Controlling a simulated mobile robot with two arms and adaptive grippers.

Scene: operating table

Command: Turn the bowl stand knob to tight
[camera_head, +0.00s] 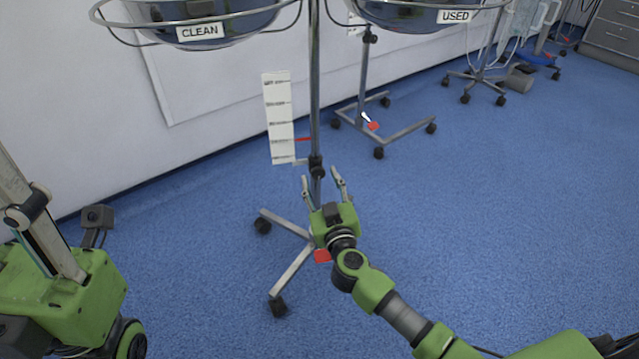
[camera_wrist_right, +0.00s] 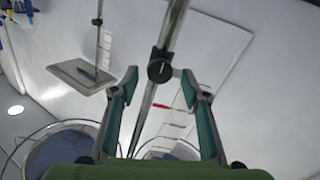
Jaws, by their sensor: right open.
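The bowl stand's upright metal pole (camera_head: 315,95) carries a small black knob and clamp (camera_head: 316,164) low down. My right gripper (camera_head: 320,174) is open, with its fingertips close to the knob. In the right wrist view, the black knob (camera_wrist_right: 160,70) sits between and a little beyond the open fingertips (camera_wrist_right: 160,78). I cannot tell whether they touch it. A red pointer (camera_head: 304,139) sticks out from the pole over a white marked strip (camera_head: 279,117). The knob's turned angle is too small to read.
The stand bears a bowl labelled CLEAN (camera_head: 205,22) at top left; its wheeled legs (camera_head: 292,272) spread on the blue floor. A second stand with a USED bowl (camera_head: 425,12) stands farther back.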

